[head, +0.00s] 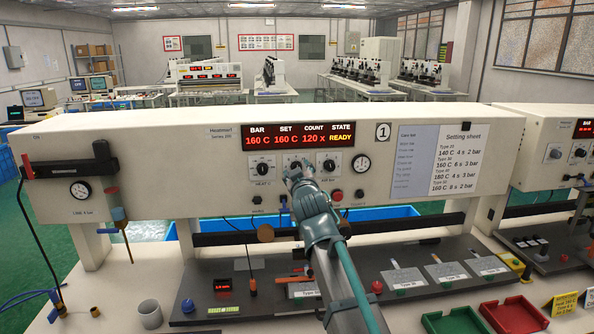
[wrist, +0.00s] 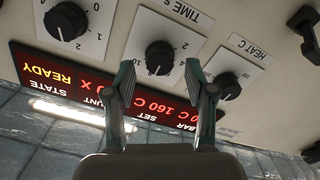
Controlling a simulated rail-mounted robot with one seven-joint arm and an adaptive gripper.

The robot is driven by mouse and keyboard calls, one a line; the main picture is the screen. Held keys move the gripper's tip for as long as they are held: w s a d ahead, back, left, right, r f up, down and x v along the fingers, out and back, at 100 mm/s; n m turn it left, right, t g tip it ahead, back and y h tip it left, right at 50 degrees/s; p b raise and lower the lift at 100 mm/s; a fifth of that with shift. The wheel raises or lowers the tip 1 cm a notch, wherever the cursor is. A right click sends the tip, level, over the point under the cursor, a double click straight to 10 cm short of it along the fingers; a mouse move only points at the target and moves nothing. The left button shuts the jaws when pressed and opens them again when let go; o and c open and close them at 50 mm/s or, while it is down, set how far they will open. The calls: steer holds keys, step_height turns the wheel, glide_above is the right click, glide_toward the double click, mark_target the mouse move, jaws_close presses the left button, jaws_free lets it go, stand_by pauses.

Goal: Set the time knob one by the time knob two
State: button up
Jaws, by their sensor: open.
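The time knob of the station marked 1 (wrist: 160,57) is a black knob on a white plate labelled TIME S, upside down in the wrist view. My gripper (wrist: 160,70) is open, with one finger on each side of this knob in the picture; I cannot tell contact. In the head view my gripper (head: 295,170) covers the time knob below the red display. The knob's setting is not clearly readable. The second station on the right (head: 540,135) has a black knob (head: 553,153) at its left; its label is too small to read.
The heat knob (head: 262,170) and bar knob (head: 328,167) flank my gripper closely. The display (head: 298,136) reads 160 C, 160 C, 120 x, READY. A setting sheet (head: 460,160) hangs to the right. Red (head: 515,314) and green (head: 453,320) trays stand at the front right.

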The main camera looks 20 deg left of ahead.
steer(key=v, duration=1)
